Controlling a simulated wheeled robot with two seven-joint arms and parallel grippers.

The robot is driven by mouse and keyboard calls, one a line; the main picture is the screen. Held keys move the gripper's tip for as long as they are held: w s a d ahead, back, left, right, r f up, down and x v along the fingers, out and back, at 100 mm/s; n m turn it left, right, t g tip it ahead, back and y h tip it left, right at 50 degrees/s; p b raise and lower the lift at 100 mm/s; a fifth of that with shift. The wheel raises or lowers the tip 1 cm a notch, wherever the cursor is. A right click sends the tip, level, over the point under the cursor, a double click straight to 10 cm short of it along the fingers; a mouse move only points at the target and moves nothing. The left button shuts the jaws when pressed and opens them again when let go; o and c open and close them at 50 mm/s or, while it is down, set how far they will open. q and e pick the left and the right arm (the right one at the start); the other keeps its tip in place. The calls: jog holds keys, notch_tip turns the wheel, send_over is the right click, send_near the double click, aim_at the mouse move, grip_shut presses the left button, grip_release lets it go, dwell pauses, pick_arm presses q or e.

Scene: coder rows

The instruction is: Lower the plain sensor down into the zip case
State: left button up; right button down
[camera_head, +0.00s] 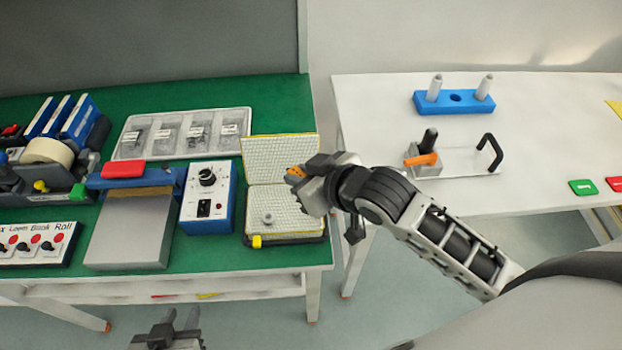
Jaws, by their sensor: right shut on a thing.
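The zip case (290,222) lies open on the green table, with a pale grid lining, a yellow edge and its lid (265,153) raised at the back. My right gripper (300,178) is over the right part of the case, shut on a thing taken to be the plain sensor. An orange bit (295,171) shows at its fingertips; the rest of the held thing is hidden, and its height above the lining is unclear. A small grey round piece (268,218) sits in the case, left of the gripper. My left gripper (178,328) is low at the bottom edge, fingers apart and empty.
A blue control box (207,200) stands close left of the case, beside a grey sloped block (132,232). A clear compartment tray (183,132) lies behind. A white table (540,130) on the right bears a blue block (455,103) with pegs and a clamp.

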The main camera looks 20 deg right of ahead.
aim_at(304, 220)
notch_tip(304, 220, down, 4)
jog(key=shift+r+n+g+y, duration=0.15)
jog(key=shift+n+g+y, duration=0.15)
jog(key=shift+y, duration=0.1)
jog(key=shift+s+f, duration=0.1)
jog(key=shift+f, duration=1.8)
notch_tip(304, 220, down, 2)
jog(key=shift+b, duration=0.65)
jog(key=shift+f+b, duration=0.75)
jog(key=shift+f, duration=0.15)
jog(key=shift+f+b, duration=0.55)
jog(key=shift+b, duration=0.15)
pick_arm(q)
jog(key=shift+w+d+f, duration=0.1)
jog(key=shift+d+f, duration=0.1)
jog(key=shift+f, duration=0.3)
jog(key=shift+w+d+f, duration=0.1)
jog(key=shift+d+f, duration=0.1)
jog(key=shift+f, duration=0.3)
jog(key=shift+s, duration=0.15)
pick_arm(e)
jog(key=c, duration=1.2)
grip_release()
jog(key=shift+f, duration=0.1)
pick_arm(q)
jog(key=shift+a, duration=0.1)
